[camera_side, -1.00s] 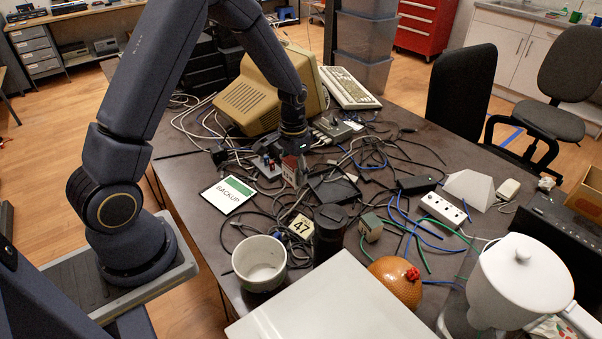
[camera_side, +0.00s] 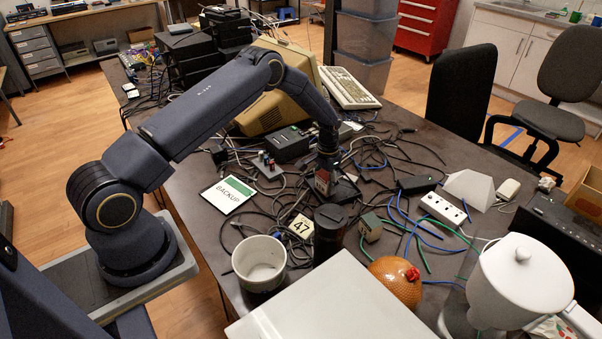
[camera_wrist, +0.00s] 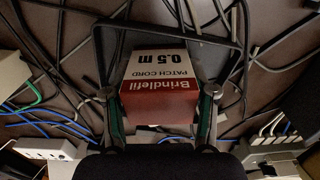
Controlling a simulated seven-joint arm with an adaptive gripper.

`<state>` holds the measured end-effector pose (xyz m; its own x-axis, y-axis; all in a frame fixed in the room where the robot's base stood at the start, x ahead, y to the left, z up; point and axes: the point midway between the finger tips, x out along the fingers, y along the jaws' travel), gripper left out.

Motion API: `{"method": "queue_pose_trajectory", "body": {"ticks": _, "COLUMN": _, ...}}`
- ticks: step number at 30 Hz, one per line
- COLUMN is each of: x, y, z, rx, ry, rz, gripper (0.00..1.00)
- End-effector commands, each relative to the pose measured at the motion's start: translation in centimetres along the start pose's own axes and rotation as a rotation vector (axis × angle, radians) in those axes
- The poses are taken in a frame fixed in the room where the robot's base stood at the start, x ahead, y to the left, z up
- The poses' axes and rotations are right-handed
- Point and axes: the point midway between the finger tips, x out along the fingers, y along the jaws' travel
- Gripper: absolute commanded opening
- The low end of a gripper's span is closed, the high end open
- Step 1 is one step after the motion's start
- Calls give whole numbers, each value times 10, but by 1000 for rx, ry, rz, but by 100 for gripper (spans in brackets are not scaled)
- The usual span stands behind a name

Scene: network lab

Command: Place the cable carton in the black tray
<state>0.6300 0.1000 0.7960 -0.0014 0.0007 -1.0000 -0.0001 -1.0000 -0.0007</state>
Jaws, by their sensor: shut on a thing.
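The cable carton (camera_wrist: 160,100) is a small red and white box marked "Brindlefil PATCH CORD 0.5 m". My gripper (camera_wrist: 160,108) is shut on it, with one finger at each side. In the side view my gripper (camera_side: 326,164) points down and the carton (camera_side: 322,182) shows below it. The black tray (camera_side: 347,191) lies on the table, partly hidden behind the carton and gripper. In the wrist view the tray's dark rim (camera_wrist: 215,42) frames the carton. I cannot tell whether the carton touches the tray floor.
Loose cables crowd the table around the tray. A dark canister (camera_side: 330,222), a white mug (camera_side: 259,262) and a "47" tag (camera_side: 301,226) stand nearer the camera. A black adapter (camera_side: 417,184) and a white power strip (camera_side: 444,207) lie to the right.

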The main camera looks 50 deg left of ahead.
Motion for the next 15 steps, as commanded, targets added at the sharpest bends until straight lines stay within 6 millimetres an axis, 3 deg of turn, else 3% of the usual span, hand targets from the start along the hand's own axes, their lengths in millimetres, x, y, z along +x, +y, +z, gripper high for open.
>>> {"method": "queue_pose_trajectory", "body": {"ticks": 11, "x": 5, "y": 0, "z": 0, "rx": 0, "ry": 2, "rz": -1, "gripper": 17}}
{"method": "queue_pose_trajectory", "body": {"ticks": 12, "x": 6, "y": 0, "z": 0, "rx": 0, "ry": 2, "rz": -1, "gripper": 58}}
{"method": "queue_pose_trajectory", "body": {"ticks": 15, "x": 5, "y": 0, "z": 0, "rx": 0, "ry": 2, "rz": -1, "gripper": 68}}
